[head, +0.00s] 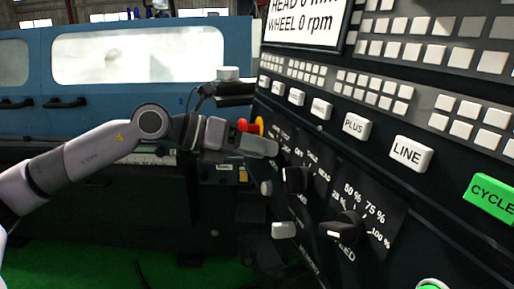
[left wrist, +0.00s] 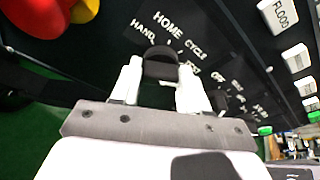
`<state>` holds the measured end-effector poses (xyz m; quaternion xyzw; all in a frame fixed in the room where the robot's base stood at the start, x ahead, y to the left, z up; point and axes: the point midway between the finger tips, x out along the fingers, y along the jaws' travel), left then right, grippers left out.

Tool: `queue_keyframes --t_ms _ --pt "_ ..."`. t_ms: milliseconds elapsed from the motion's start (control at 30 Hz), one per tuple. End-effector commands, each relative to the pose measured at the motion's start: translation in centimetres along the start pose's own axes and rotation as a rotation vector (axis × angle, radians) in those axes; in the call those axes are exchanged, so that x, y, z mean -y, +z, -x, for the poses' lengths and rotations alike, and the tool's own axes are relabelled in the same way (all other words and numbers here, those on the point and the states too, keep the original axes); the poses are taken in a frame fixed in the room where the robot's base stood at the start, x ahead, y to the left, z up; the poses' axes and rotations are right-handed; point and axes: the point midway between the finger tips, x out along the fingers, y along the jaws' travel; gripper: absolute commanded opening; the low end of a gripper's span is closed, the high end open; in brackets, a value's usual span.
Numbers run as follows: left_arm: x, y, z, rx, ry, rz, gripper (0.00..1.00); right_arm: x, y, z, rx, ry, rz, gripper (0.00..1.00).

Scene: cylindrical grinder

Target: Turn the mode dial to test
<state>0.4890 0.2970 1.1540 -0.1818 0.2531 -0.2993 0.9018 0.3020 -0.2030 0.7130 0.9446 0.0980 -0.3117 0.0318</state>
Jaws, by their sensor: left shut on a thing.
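The mode dial (left wrist: 161,66) is a black knob on the dark panel, with HOME, HAND and CYCLE printed around it; a further label at its right is too blurred to read. My left gripper (left wrist: 160,82) has its two pale fingers on either side of the knob and is shut on it. In the head view my left gripper (head: 258,145) reaches the panel from the left and hides the knob. Which label the knob points at cannot be told. My right gripper is not in view.
Another black dial (head: 296,180) and a speed dial (head: 345,229) stick out lower right. White buttons and a green CYCLE button (head: 490,197) line the panel. The blue machine (head: 140,55) stands behind.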

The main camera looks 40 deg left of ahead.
Motion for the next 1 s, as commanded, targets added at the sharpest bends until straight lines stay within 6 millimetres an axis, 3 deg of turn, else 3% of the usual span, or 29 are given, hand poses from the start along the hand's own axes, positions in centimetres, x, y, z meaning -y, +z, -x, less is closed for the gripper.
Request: queue_keyframes --t_ms 167,200,267,667,1000 --pt "0.0 0.0 0.0 0.0 0.001 -0.004 0.14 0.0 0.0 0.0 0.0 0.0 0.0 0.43" --pt "0.0 0.0 0.0 0.0 0.001 -0.004 0.48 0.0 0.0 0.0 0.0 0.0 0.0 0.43" --pt "0.0 0.0 0.0 0.0 0.001 -0.003 0.67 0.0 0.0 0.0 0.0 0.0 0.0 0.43" --pt "-0.2 -0.1 0.3 0.0 0.003 -0.001 0.69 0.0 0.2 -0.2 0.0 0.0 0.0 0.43" --pt "-0.5 -0.5 3.7 -0.001 0.007 -0.001 0.69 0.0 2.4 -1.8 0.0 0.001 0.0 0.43"
